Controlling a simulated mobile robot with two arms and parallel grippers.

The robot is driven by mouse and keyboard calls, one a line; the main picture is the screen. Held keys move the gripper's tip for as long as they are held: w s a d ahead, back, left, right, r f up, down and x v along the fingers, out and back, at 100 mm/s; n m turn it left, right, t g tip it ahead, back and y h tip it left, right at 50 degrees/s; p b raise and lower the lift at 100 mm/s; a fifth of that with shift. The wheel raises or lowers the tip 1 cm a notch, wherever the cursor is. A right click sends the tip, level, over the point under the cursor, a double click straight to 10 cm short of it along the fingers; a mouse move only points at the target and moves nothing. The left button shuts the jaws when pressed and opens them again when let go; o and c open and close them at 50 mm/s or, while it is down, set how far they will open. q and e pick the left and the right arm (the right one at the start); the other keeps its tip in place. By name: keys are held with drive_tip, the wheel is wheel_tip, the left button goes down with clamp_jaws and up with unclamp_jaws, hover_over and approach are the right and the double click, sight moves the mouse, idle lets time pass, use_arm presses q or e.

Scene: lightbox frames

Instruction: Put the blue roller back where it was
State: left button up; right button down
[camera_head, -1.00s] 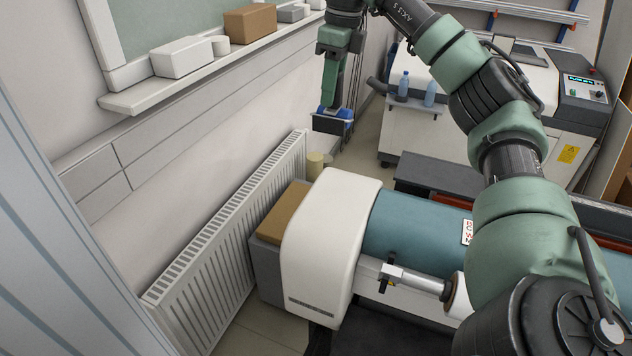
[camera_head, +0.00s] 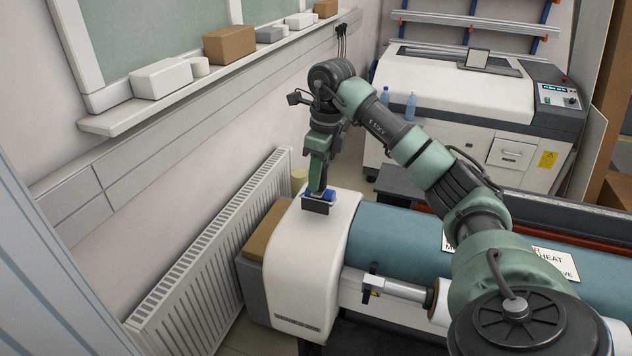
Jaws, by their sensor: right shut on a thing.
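My right gripper (camera_head: 318,203) points down over the white end cover (camera_head: 312,262) of the big roller machine. It is shut on a small blue thing (camera_head: 329,194), which looks like the blue roller. Only a little of the blue shows, behind the dark jaw; the rest is hidden. I cannot tell whether it touches the cover's top or hangs just above it. My left gripper is out of view.
A wide teal roll (camera_head: 395,240) with a sign runs right from the cover. A cardboard-brown box (camera_head: 265,232) and a radiator (camera_head: 215,255) stand left of it. A wall ledge (camera_head: 112,124) holds several boxes. A white machine (camera_head: 455,92) with bottles stands behind.

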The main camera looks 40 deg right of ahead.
drive_tip(key=f, duration=0.2)
drive_tip(key=shift+s+d+f, duration=0.15)
drive_tip(key=shift+d+f, duration=0.15)
drive_tip(key=shift+d, duration=0.1)
drive_tip(key=shift+a, duration=0.35)
drive_tip(key=c, duration=1.1)
unclamp_jaws()
drive_tip(key=shift+a, duration=0.3)
drive_tip(key=shift+d, duration=0.25)
drive_tip(key=shift+d+r, duration=0.15)
drive_tip(key=shift+r, duration=0.1)
wheel_tip(320, 180, up, 5)
drive_tip(key=shift+s+d+f+b, duration=0.1)
drive_tip(key=shift+s+d+b, duration=0.05)
drive_tip(key=shift+b, duration=0.95)
drive_tip(key=r, duration=0.3)
drive_tip(key=r+p, duration=0.1)
drive_tip(key=r, duration=0.1)
drive_tip(key=shift+s+r, duration=0.2)
drive_tip(key=shift+r, duration=0.2)
drive_tip(key=shift+s+r, duration=0.4)
drive_tip(key=shift+r, duration=0.1)
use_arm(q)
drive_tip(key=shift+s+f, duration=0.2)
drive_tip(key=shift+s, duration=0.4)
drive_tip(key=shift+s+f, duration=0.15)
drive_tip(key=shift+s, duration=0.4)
